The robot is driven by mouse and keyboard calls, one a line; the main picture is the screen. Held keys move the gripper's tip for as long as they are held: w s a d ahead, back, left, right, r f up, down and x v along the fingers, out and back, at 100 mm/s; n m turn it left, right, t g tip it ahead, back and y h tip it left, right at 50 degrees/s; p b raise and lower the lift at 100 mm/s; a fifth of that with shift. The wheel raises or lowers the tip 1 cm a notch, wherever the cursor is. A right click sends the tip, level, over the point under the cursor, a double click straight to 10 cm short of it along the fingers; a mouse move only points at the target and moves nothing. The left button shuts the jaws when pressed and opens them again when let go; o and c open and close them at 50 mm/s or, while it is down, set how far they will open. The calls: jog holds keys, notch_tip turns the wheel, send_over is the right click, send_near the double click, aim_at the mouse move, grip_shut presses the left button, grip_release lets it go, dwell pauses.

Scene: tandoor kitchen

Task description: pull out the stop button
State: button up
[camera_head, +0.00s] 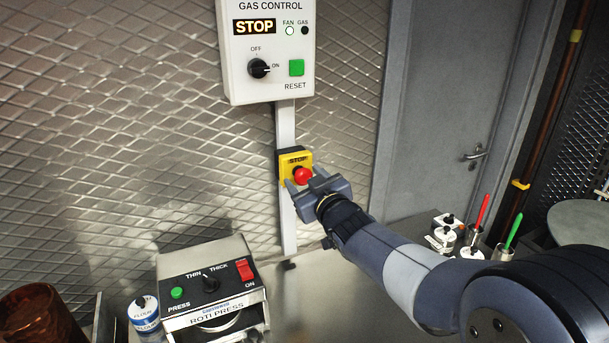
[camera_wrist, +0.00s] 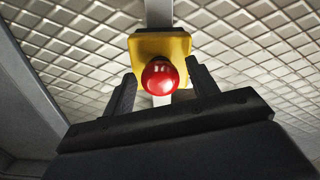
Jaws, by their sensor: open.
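The stop button is a red round knob (camera_head: 303,175) on a yellow box (camera_head: 288,168) marked STOP, fixed to a grey upright strip on the wall. My gripper (camera_head: 299,190) is right in front of it, with its fingers pointing at the box. In the wrist view the red knob (camera_wrist: 160,76) shows between my two open fingers, with the yellow box (camera_wrist: 150,44) behind it. A gap shows between the knob and each finger there. My gripper (camera_wrist: 162,80) holds nothing. I cannot tell how far the knob stands out from the box.
A gas control box (camera_head: 268,85) with a lit STOP sign, a knob and a green reset button hangs above. A roti press (camera_head: 207,280) and a flour tin (camera_head: 144,312) stand below left. Small pots with red and green handles (camera_head: 472,240) stand at right, near a grey door (camera_head: 430,110).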

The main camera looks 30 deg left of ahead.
jog(key=shift+w+a, duration=0.15)
jog(key=shift+a, duration=0.05)
jog(key=shift+c, duration=0.2)
grip_shut()
dwell(0.4)
